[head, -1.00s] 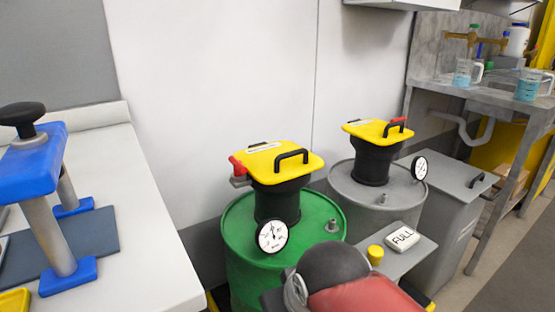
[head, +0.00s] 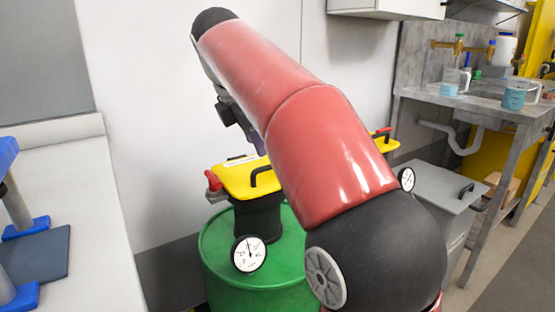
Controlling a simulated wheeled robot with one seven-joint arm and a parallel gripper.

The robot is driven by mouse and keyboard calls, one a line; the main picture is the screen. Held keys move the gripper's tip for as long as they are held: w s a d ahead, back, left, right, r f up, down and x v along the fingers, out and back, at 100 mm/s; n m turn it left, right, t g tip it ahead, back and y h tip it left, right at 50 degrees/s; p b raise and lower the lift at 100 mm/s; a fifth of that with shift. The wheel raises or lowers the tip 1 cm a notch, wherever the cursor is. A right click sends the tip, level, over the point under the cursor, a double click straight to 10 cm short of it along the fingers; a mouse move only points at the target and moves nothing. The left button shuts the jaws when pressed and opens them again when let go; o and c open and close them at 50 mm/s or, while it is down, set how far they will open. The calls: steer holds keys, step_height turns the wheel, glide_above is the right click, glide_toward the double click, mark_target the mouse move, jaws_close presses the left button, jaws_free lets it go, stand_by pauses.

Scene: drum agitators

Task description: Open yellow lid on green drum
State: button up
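The green drum (head: 218,252) stands left of my red arm in the head view. A black funnel neck (head: 258,221) rises from its top. The yellow lid (head: 236,180) lies flat and closed on this neck, with a black handle (head: 264,172) on top and a red latch lever (head: 213,181) at its left side. My arm reaches up and over the drum's right part. My gripper (head: 250,138) is above and behind the lid, mostly hidden by the arm, and its opening cannot be made out. The lid's right part is near or behind my arm.
A second yellow lid (head: 386,142) shows behind my arm. A white bench (head: 95,220) with a blue-footed press is at left. A grey bin (head: 440,195) and a sink counter (head: 480,100) are at right.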

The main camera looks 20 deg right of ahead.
mark_target(264, 169)
steer(key=shift+n, duration=0.5)
steer(key=b+x, duration=0.1)
steer(key=x, duration=0.3)
steer(key=w+b+x, duration=0.1)
steer(key=x, duration=0.2)
steer(key=shift+w+d+f, duration=0.1)
steer(key=shift+w+d, duration=0.05)
steer(key=shift+d, duration=0.2)
steer(key=shift+c, duration=0.4)
jaws_close()
